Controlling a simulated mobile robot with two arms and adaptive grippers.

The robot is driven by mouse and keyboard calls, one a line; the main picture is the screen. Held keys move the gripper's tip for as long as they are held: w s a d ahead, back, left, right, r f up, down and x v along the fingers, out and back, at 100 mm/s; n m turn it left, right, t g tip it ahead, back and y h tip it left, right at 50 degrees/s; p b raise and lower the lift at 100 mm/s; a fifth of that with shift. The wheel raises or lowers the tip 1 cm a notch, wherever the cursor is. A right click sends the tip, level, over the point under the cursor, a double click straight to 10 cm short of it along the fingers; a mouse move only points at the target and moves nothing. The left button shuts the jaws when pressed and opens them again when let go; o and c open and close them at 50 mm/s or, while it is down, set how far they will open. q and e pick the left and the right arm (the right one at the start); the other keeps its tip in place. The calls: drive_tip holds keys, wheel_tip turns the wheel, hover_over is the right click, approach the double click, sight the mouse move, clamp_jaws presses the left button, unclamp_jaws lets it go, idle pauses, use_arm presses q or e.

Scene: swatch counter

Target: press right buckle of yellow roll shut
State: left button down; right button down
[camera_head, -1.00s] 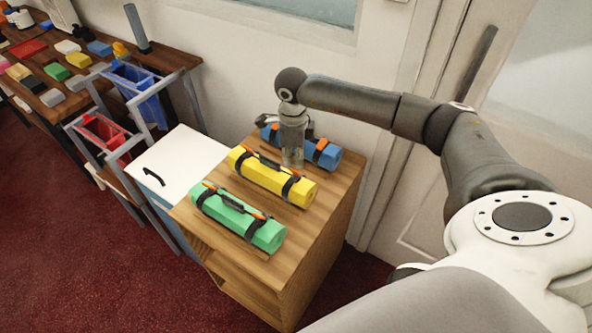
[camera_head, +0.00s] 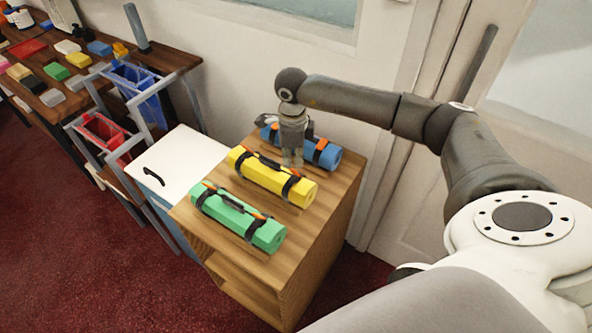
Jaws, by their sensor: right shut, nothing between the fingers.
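The yellow roll (camera_head: 255,175) lies between the green roll (camera_head: 230,217) and the blue roll (camera_head: 329,159) on a wooden cabinet top. It has dark straps, a dark handle and orange buckle tabs. Its right strap (camera_head: 288,188) is near the right end, with an orange tab at its upper side. My right gripper (camera_head: 291,164) points down, shut and empty, right at the far upper side of the yellow roll by that buckle. Whether it touches the buckle, and whether the buckle is closed, I cannot tell. The gripper hides part of the blue roll. My left gripper is out of view.
The wooden cabinet (camera_head: 322,208) has free top at its right end. A white-topped unit (camera_head: 187,160) stands to the left, beside a rack with red and blue bins (camera_head: 146,92). A table with coloured blocks (camera_head: 54,72) is at far left. A wall is behind.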

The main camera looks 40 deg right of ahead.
sight(292, 181)
drive_tip(key=shift+f+b, duration=0.9)
drive_tip(key=shift+f, duration=0.2)
drive_tip(key=shift+s+a+f+b, duration=0.1)
drive_tip(key=shift+a+f+b, duration=0.05)
drive_tip(key=shift+f+b, duration=0.6)
drive_tip(key=shift+s+a+f+b, duration=0.15)
drive_tip(key=shift+f+b, duration=0.4)
drive_tip(key=shift+f, duration=0.35)
drive_tip(key=shift+w, duration=0.1)
wheel_tip(292, 181, up, 8)
drive_tip(key=p, duration=0.4)
drive_tip(key=shift+p, duration=0.4)
